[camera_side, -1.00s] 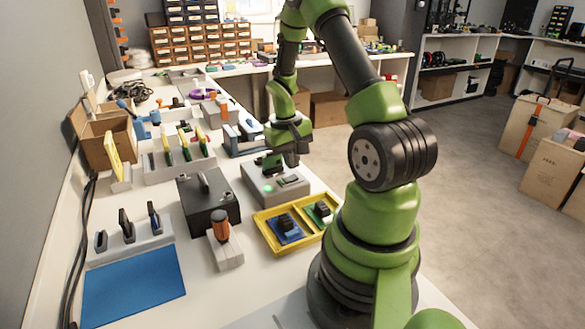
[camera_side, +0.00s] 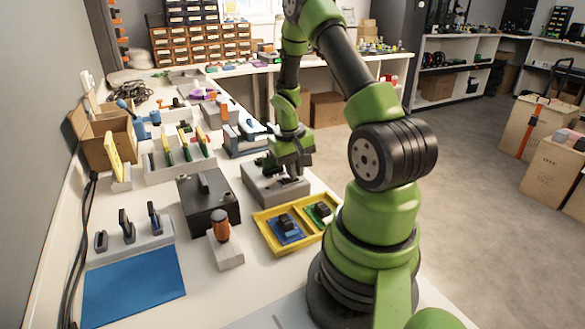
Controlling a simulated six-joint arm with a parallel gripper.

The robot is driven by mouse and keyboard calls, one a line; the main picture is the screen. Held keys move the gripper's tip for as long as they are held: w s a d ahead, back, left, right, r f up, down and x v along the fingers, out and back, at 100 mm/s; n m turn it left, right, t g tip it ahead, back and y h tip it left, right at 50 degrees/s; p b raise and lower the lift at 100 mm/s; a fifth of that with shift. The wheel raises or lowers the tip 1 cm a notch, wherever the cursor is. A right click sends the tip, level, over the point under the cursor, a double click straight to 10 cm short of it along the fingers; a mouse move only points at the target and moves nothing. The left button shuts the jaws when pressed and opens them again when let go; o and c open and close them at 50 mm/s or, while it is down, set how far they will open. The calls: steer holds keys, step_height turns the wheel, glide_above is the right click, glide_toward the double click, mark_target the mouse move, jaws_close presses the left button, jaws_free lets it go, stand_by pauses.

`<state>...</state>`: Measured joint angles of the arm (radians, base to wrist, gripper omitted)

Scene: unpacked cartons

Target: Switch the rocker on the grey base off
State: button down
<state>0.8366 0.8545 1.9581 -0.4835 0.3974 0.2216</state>
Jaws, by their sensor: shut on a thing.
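The grey base (camera_side: 262,187) stands near the right edge of the bench, behind the yellow tray. My gripper (camera_side: 293,177) is down at the right part of its top, where the rocker sits. It is shut on the rocker, which is mostly hidden behind the fingers, so its tilt cannot be told. No green glow shows on the base top.
The yellow tray (camera_side: 262,218) with a blue and a green piece lies just in front of the base. A black box (camera_side: 205,205) and an orange-handled tool (camera_side: 221,228) in a grey block stand to the left. A blue mat (camera_side: 135,285) lies at front left.

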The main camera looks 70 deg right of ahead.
mark_target(286, 178)
steer(key=shift+f, duration=0.45)
steer(key=shift+w+a+r, duration=0.1)
steer(key=shift+w+a, duration=0.5)
steer(key=shift+r, duration=0.1)
step_height(286, 178, up, 14)
steer(key=w, duration=0.1)
steer(key=shift+a+r, duration=0.2)
steer(key=shift+a, duration=0.2)
steer(key=shift+s+d+r, duration=0.1)
steer(key=shift+s+d, duration=0.15)
steer(key=shift+s, duration=0.05)
